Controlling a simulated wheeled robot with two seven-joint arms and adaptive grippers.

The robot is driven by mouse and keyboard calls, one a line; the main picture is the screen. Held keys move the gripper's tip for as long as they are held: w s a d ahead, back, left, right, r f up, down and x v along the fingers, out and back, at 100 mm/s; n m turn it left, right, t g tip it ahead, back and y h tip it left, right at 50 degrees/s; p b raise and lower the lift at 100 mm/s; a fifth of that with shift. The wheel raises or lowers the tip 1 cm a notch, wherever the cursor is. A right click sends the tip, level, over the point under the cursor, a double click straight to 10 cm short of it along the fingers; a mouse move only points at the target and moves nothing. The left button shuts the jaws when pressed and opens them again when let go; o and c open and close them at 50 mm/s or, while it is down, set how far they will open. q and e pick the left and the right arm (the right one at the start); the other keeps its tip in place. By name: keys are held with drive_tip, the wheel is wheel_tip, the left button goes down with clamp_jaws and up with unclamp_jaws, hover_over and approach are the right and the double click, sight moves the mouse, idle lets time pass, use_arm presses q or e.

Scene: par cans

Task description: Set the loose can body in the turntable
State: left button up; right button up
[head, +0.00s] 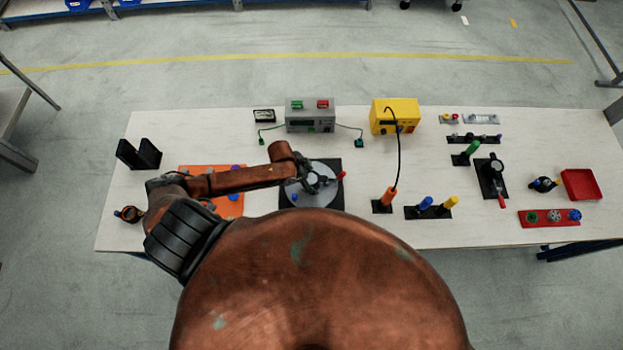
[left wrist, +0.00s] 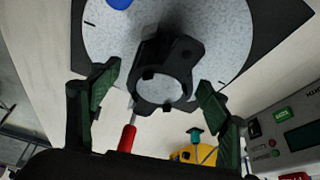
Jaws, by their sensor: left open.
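The turntable is a round grey disc (head: 298,190) on a black square base, at the middle of the table. It fills the top of the left wrist view (left wrist: 105,40). A black ringed body with a grey round face (left wrist: 160,88) stands at the disc's middle; I cannot tell whether it is the loose can body or a holder of the turntable. My left gripper (head: 318,178) is over the disc. In the left wrist view its green-padded fingers (left wrist: 160,80) are open, one either side of the black body, with gaps. My right gripper is not in view.
A red handle (head: 341,176) sticks out beside the disc. Behind stand a grey instrument (head: 310,115) and a yellow box (head: 395,115). An orange mat (head: 230,207) lies left. A dark round part (head: 543,184) lies right, near a red tray (head: 581,185); another (head: 128,214) lies far left.

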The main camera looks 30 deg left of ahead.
use_arm(q)
drive_tip(key=shift+o, duration=0.4)
drive_tip(key=v, duration=1.2)
